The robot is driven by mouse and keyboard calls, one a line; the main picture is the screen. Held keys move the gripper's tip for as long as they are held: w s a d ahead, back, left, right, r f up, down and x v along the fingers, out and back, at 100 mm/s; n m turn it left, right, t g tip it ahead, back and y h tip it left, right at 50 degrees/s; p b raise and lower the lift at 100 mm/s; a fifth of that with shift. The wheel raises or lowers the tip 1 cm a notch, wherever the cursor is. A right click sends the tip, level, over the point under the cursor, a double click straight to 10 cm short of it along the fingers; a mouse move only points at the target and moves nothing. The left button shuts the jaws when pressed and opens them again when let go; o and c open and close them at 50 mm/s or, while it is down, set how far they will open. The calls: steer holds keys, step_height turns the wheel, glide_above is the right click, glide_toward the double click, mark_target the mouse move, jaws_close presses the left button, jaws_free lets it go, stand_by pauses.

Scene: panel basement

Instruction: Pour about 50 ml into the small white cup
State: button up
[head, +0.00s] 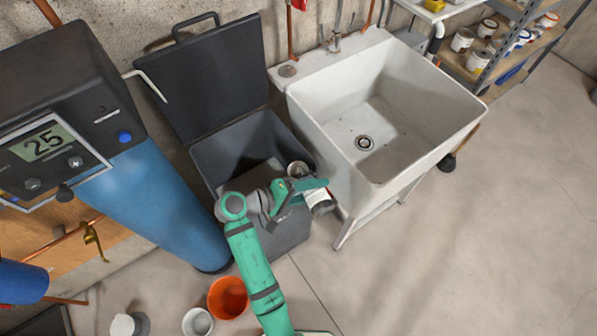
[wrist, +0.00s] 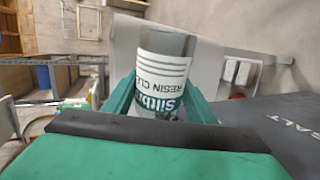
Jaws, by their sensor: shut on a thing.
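My gripper (head: 306,187) is shut on a bottle with a white and teal label (head: 319,202), above the right edge of the open grey tank. In the wrist view, the bottle (wrist: 164,72) sits between my two fingers. Its label reads "Resin Cle…" upside down, and its upper part looks clear or greyish. A white, round, open vessel (head: 198,322) stands on the floor at the bottom of the head view; it may be the small white cup. I cannot see what is in it.
The grey tank (head: 235,150) has its black lid (head: 205,75) raised. A white sink (head: 400,105) stands right of it, a blue cylinder (head: 160,205) left. An orange bucket (head: 228,297) and a whitish container (head: 123,325) are on the floor. The floor at right is clear.

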steer(key=shift+s+f, duration=0.15)
steer(key=shift+f, duration=0.05)
steer(key=shift+d+r+m+t, duration=0.1)
steer(key=shift+m+t, duration=0.3)
steer(key=shift+m, duration=0.3)
steer(key=shift+s+d+m+t+y, duration=0.15)
steer(key=shift+s+m+t+y, duration=0.15)
steer(key=shift+s+m, duration=0.15)
steer(key=shift+w+f+m, duration=0.1)
steer(key=shift+f+m, duration=0.1)
steer(key=shift+m, duration=0.15)
steer(key=shift+w+f+m+t, duration=0.25)
steer(key=shift+f+m+t, duration=0.15)
steer(key=shift+t, duration=0.1)
steer(key=shift+r, duration=0.1)
stand_by(0.4)
